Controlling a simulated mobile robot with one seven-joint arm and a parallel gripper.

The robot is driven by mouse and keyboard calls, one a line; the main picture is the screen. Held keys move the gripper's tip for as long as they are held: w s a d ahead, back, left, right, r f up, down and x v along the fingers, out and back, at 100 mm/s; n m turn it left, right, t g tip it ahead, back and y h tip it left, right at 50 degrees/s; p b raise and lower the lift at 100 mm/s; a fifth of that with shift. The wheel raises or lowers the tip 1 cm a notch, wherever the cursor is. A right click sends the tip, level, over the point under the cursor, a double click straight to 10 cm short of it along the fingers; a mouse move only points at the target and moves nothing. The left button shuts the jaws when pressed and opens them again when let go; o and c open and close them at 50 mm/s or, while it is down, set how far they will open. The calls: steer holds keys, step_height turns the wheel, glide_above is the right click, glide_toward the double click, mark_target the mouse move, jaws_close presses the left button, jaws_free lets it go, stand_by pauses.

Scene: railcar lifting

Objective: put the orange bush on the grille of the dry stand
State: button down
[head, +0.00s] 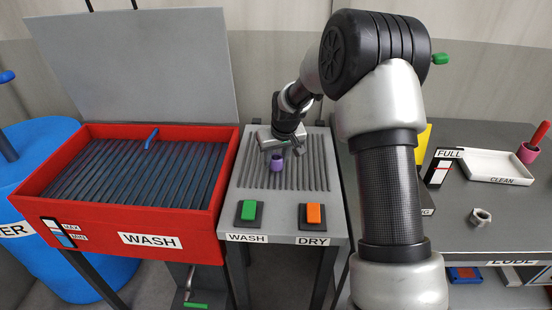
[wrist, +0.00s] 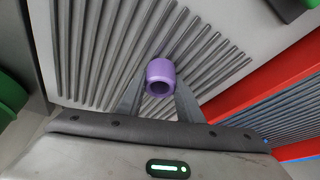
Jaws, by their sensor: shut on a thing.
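I see no orange bush in either view. A purple bush (head: 277,162) is between the fingers of my gripper (head: 278,152), over the ribbed grille (head: 305,172) of the grey stand labelled WASH and DRY. In the wrist view the purple bush (wrist: 160,72) shows its open bore, and the fingers of my gripper (wrist: 158,95) close on its two sides. The grille's ribs (wrist: 105,45) lie behind it. I cannot tell whether the bush touches the ribs. An orange block (head: 314,214) sits on a dark pad above the DRY label.
A green block (head: 248,210) sits on the WASH pad. A red wash tank (head: 150,220) with a raised lid stands left of the stand. Right are a dark bench (head: 460,220), a white CLEAN tray (head: 485,168), a metal nut (head: 481,217) and a pink cup (head: 528,152).

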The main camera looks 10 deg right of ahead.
steer(key=c, duration=1.2)
jaws_free()
steer(key=shift+f, duration=0.15)
